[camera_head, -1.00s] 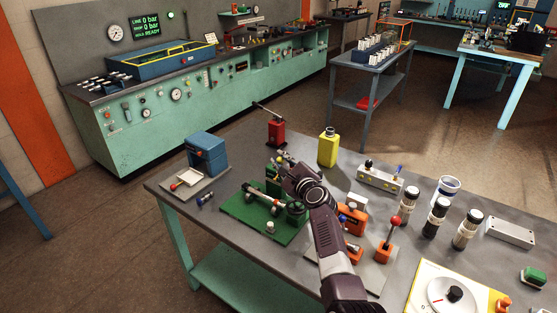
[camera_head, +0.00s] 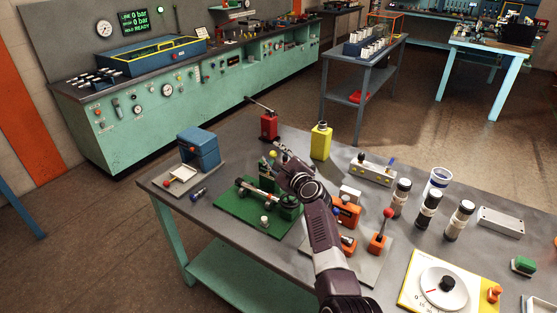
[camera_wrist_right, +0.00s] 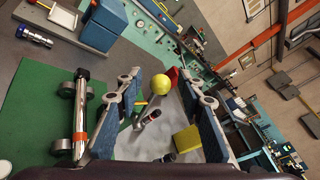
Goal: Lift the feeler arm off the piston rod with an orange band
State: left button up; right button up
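A green plate (camera_head: 230,216) on the grey table carries a shiny piston rod (camera_head: 258,191). In the right wrist view, the rod (camera_wrist_right: 81,112) lies at the left with an orange band (camera_wrist_right: 80,137) near its lower end. A yellow ball knob (camera_wrist_right: 160,84) on a thin stem shows between my right fingers. I cannot tell surely whether it belongs to the feeler arm. My right gripper (camera_head: 277,158) is above the plate's far end and mostly hidden by its wrist. In its own view the right gripper (camera_wrist_right: 163,92) is open, with gaps beside the knob. My left gripper is not in view.
A blue box (camera_head: 201,149) stands left of the plate. A red block with a lever (camera_head: 269,126) and a yellow bottle (camera_head: 320,142) stand behind my gripper. An orange valve (camera_head: 346,213) and a red-knobbed lever (camera_head: 387,214) stand to the right.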

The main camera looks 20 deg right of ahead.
jog(key=s+d, duration=0.1)
jog(key=s, duration=0.6)
jog(key=shift+r, duration=0.45)
